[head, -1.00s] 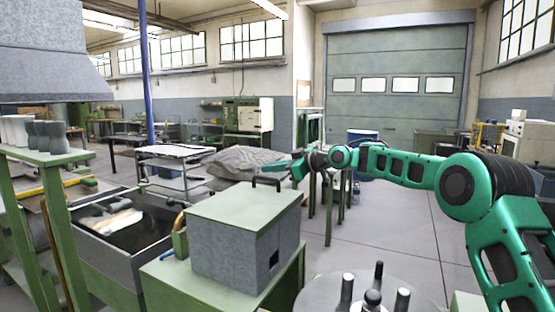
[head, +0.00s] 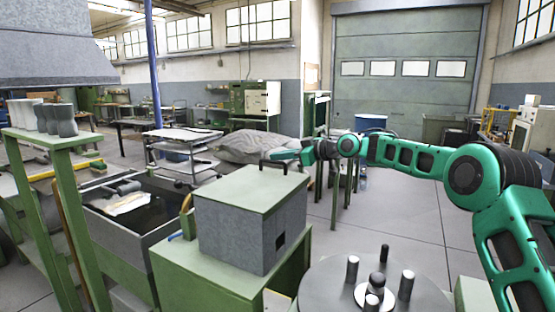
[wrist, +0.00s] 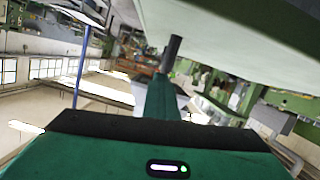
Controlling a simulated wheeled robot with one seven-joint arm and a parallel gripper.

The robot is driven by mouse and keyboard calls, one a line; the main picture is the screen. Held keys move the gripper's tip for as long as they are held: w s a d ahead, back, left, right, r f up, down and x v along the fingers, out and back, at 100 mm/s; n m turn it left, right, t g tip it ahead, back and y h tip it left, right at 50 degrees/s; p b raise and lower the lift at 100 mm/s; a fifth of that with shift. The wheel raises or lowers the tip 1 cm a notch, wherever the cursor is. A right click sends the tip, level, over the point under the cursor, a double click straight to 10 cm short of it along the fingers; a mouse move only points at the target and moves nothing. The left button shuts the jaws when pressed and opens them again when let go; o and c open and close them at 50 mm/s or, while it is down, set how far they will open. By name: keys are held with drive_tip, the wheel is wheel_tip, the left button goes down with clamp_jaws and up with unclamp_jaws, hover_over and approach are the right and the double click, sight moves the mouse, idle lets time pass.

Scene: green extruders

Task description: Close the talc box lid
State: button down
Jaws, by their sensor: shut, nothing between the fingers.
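The talc box (head: 245,235) is a grey box with a pale green lid (head: 250,187), standing on a green table. The lid lies flat over the box top, with no gap that I can make out from here. A black handle (head: 262,162) rises at its far edge. My gripper (head: 280,155) is at the far edge of the lid, close by the handle; I cannot tell whether they touch. In the wrist view my gripper (wrist: 173,48) is shut and empty, and a pale green surface, probably the lid (wrist: 235,45), fills the upper right very near it.
A round grey plate with upright pegs (head: 330,290) stands in front right of the box. A grey basin (head: 115,240) and a green rack (head: 85,200) are on the left. A covered heap (head: 240,145) and a blue drum (head: 370,122) lie behind. The floor (head: 420,220) at right is clear.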

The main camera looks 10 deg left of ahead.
wheel_tip(320, 180, up, 4)
drive_tip(key=shift+s+f, duration=0.15)
drive_tip(key=v, duration=1)
drive_tip(key=s+d+f+m+h, duration=0.4)
drive_tip(key=s+d, duration=0.2)
drive_tip(key=d, duration=0.6)
drive_tip(key=s+d+f+m+h, duration=0.45)
drive_tip(key=s+d, duration=0.25)
drive_tip(key=d, duration=0.5)
drive_tip(key=s+d+f+m+h, duration=0.4)
drive_tip(key=s+d+f, duration=0.15)
drive_tip(key=d, duration=0.65)
drive_tip(key=s+d+f+m+g, duration=0.1)
drive_tip(key=s+d+f+m, duration=0.2)
drive_tip(key=s, duration=0.9)
drive_tip(key=s+d+f+m+g+h, duration=0.1)
drive_tip(key=s+d+f+m+g, duration=0.1)
drive_tip(key=s, duration=1.1)
drive_tip(key=s+d+f+m+g, duration=0.2)
drive_tip(key=s+d+f+m, duration=0.2)
drive_tip(key=s+d, duration=0.4)
drive_tip(key=s+f, duration=0.1)
drive_tip(key=s, duration=0.4)
drive_tip(key=shift+f+m, duration=0.35)
drive_tip(key=shift+f, duration=0.05)
drive_tip(key=shift+s+d+h, duration=0.1)
drive_tip(key=shift+s+h, duration=0.05)
drive_tip(key=shift+h, duration=0.1)
